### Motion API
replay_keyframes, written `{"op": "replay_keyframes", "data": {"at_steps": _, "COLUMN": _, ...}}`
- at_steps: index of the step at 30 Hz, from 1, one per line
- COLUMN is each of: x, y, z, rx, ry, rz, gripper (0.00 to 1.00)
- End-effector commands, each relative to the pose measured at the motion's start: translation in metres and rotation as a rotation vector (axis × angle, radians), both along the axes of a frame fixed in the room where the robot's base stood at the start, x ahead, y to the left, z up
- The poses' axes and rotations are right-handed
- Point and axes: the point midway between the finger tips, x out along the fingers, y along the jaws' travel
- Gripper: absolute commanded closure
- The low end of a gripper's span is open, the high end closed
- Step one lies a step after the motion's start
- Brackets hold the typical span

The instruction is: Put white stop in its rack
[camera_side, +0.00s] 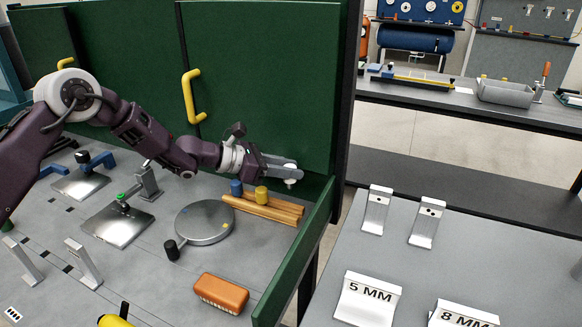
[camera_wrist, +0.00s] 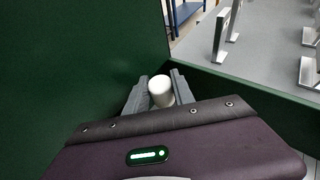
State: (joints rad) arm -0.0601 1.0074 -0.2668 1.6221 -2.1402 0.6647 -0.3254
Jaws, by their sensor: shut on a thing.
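The white stop (camera_side: 291,178) is a small white cylinder between the fingers of my gripper (camera_side: 284,167). My gripper is shut on it and holds it off the bench, near the green panel. In the wrist view the white stop (camera_wrist: 161,91) shows its round top between both grey fingers. A wooden rack-like piece (camera_side: 275,211) lies on the bench below and left of the gripper. A blue cylinder (camera_side: 236,187) and a yellow cylinder (camera_side: 261,195) stand at it. I cannot tell whether this piece is the white stop's rack.
A round metal plate (camera_side: 205,222) and an orange block (camera_side: 220,292) are on the bench. A green side wall (camera_side: 300,258) bounds it at right. Green doors (camera_side: 260,90) stand behind the arm. A second table at right holds metal brackets (camera_side: 377,210) and marked plates (camera_side: 368,300).

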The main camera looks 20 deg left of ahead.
Motion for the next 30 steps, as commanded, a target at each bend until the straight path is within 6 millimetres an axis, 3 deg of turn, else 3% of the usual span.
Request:
{"op": "replay_keyframes", "data": {"at_steps": 9, "x": -0.002, "y": 0.003, "z": 0.0, "rx": 0.0, "ry": 0.0, "rz": -0.002, "gripper": 1.0}}
{"op": "replay_keyframes", "data": {"at_steps": 21, "x": -0.002, "y": 0.002, "z": -0.046, "rx": 0.0, "ry": 0.0, "rz": -0.004, "gripper": 1.0}}
{"op": "replay_keyframes", "data": {"at_steps": 30, "x": -0.002, "y": 0.002, "z": -0.057, "rx": 0.0, "ry": -0.001, "rz": -0.004, "gripper": 1.0}}
